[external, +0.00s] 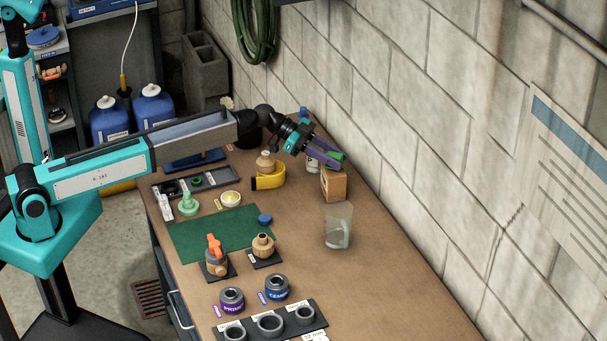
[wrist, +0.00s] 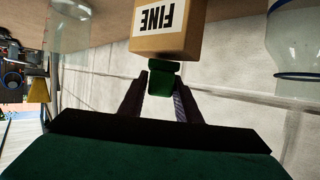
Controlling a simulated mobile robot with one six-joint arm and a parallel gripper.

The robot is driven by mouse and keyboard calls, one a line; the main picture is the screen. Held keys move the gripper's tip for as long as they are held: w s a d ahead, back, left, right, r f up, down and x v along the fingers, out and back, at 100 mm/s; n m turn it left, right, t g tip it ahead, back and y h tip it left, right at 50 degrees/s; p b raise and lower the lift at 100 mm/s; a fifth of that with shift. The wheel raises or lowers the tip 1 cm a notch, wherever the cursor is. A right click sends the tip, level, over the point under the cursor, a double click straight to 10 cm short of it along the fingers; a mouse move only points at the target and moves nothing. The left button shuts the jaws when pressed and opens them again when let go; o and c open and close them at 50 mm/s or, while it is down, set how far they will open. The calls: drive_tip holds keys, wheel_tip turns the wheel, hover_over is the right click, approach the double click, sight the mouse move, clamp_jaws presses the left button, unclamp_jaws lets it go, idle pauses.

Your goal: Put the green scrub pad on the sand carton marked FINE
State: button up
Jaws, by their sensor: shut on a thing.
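The green scrub pad (external: 334,157) is between the fingertips of my gripper (external: 328,158), which is shut on it. The sand carton (external: 334,187), a small brown box, stands on the bench directly below the pad. In the wrist view, which is upside down, the carton (wrist: 165,42) shows its white FINE label, and the pad (wrist: 160,82) lies at the carton's top edge between my two fingers (wrist: 160,100). I cannot tell whether the pad touches the carton's top.
A clear beaker (external: 338,228) stands in front of the carton. A clear jar (external: 312,165) is just behind it, and a yellow tape measure (external: 268,178) lies to the left. The block wall (external: 400,130) runs close on the right. The bench's near right part is bare.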

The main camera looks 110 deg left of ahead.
drive_tip(key=shift+f, duration=0.25)
drive_tip(key=shift+f, duration=0.15)
drive_tip(key=o, duration=1)
drive_tip(key=shift+r, duration=0.2)
drive_tip(key=b+v, duration=0.3)
drive_tip(key=v, duration=0.9)
